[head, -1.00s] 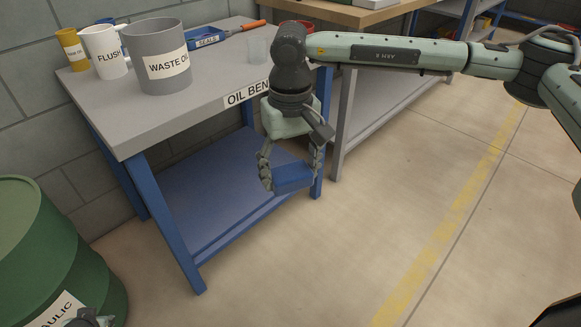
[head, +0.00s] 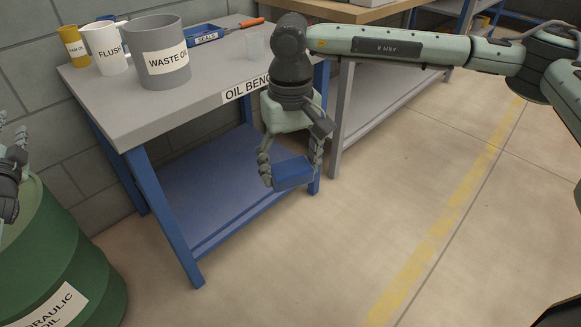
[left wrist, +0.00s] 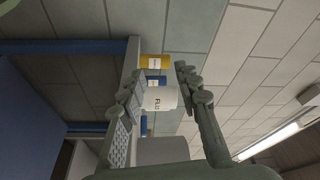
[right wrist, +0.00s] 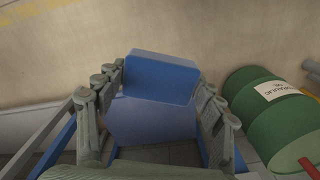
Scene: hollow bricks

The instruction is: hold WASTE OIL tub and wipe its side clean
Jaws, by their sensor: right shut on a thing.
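The grey WASTE OIL tub (head: 160,76) stands upright on the bench top in the head view. Its label faces the room; I cannot make out any dirt on its side. My left gripper (head: 14,152) is at the left edge of the head view, above the green drum and apart from the tub. Its fingers are spread and empty in the left wrist view (left wrist: 160,72). My right gripper (head: 289,170) is shut on a blue block (head: 293,174), in front of the bench and below its top. The blue block also shows between the fingers in the right wrist view (right wrist: 160,76).
The white FLUSH jug (head: 107,60) and a yellow can (head: 73,43) stand left of the tub. A blue SEALS tray (head: 207,38), a screwdriver and a clear cup (head: 253,46) are to the right. The green HYDRAULIC OIL drum (head: 75,255) stands at lower left.

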